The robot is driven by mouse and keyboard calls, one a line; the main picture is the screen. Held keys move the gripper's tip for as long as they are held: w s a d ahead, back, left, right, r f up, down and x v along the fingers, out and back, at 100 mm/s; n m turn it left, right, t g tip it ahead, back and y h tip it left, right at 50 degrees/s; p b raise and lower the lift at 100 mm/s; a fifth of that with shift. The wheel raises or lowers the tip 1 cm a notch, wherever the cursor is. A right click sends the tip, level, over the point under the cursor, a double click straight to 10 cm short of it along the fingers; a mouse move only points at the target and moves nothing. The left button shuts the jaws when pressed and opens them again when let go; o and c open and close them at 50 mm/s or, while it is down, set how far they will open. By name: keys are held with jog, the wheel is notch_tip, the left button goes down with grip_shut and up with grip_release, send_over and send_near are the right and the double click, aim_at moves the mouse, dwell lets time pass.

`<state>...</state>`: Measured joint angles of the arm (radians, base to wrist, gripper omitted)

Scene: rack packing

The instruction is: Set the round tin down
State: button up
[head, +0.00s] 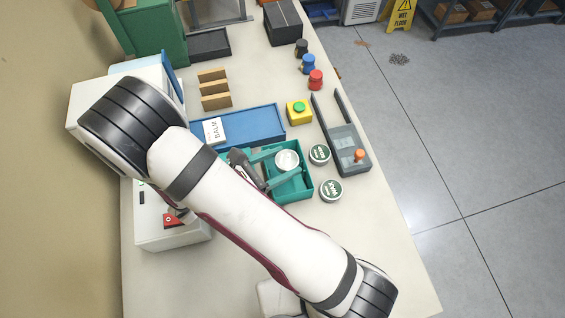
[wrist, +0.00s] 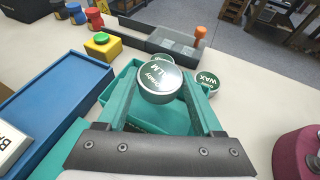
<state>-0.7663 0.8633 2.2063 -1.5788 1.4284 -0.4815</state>
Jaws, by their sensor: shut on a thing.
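A round tin (wrist: 160,84) with a dark green lid and white lettering is held between the two teal fingers of my gripper (wrist: 160,78). The tin is tilted toward the wrist camera, and its lid lettering is partly readable. In the head view the held tin (head: 287,159) shows as a pale disc over the teal box (head: 305,196). My gripper (head: 283,163) reaches in from the left there. In the wrist view the open teal box (wrist: 109,91) lies under the tin and fingers. I cannot tell how high the tin is above its floor.
Two more green-lidded tins (head: 319,154) (head: 331,190) stand on the table right of the box. A grey tray (head: 345,142) with an orange knob lies behind them. A blue tray (head: 262,121) with a white packet and a yellow block with a green button (head: 299,111) are nearby.

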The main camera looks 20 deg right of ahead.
jog(key=shift+f, duration=0.35)
jog(key=shift+f, duration=0.55)
jog(key=o, duration=1.4)
